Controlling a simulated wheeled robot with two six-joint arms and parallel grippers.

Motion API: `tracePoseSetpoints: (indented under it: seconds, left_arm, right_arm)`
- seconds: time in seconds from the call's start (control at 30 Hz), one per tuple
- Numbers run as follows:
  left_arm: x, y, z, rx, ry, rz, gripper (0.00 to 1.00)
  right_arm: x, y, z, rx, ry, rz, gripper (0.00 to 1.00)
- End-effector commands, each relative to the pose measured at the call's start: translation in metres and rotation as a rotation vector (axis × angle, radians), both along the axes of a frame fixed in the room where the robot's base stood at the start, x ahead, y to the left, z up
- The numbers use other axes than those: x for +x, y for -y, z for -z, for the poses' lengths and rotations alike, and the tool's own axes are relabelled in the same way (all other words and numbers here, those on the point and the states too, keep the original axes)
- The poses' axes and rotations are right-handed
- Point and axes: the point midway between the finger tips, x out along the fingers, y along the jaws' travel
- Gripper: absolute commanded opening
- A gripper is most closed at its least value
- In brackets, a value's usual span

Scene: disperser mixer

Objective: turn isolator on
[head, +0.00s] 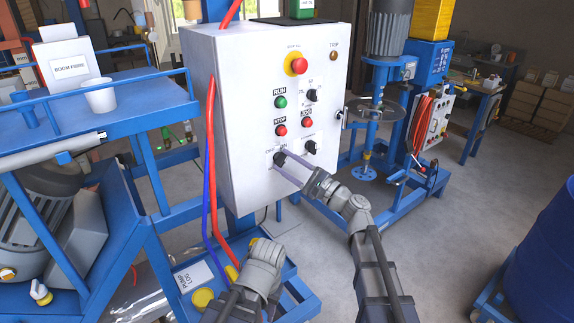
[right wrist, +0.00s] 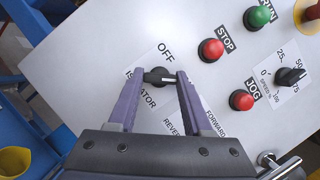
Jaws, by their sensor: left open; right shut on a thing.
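The isolator switch is a black knob (head: 278,158) low on the left of the white control panel (head: 230,75). In the right wrist view the isolator knob (right wrist: 160,76) sits between my fingertips, its bar lying across from finger to finger. OFF is printed just above it there, and part of the ISOLATOR label shows below. My right gripper (head: 282,160), also in the wrist view (right wrist: 157,82), is shut on the knob. The ON mark is hidden in the wrist view. My left gripper (head: 270,298) is low, below the panel, away from the knob; its fingers are hard to make out.
Near the isolator are a red STOP button (right wrist: 211,50), a red JOG button (right wrist: 242,100) and a speed knob (right wrist: 291,77). Red and blue cables (head: 211,160) hang left of the panel. A blue bench with a white cup (head: 99,97) stands left; a blue drum (head: 545,250) stands right.

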Motion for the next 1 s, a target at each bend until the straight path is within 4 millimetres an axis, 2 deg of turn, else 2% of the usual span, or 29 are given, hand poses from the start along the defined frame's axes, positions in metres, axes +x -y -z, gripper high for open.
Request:
tracePoseSetpoints:
  seconds: [0.27,0.3,0.53,0.83,1.0]
  left_arm:
    - [0.0,0.0,0.0,0.0,0.0,0.0,0.45]
    - [0.0,0.0,0.0,0.0,0.0,0.0,0.45]
    - [0.0,0.0,0.0,0.0,0.0,0.0,0.45]
    - [0.0,0.0,0.001,0.0,0.0,0.0,0.45]
    - [0.0,0.0,0.008,0.0,0.0,0.0,0.45]
  right_arm:
    - [0.0,0.0,0.0,0.001,-0.003,-0.001,0.0]
    - [0.0,0.0,0.0,0.001,-0.003,-0.001,0.53]
    - [0.0,0.0,0.0,0.001,-0.002,-0.001,0.79]
    - [-0.002,0.002,0.001,0.001,-0.001,0.0,0.8]
    - [-0.016,0.02,0.008,0.001,-0.001,0.002,0.8]
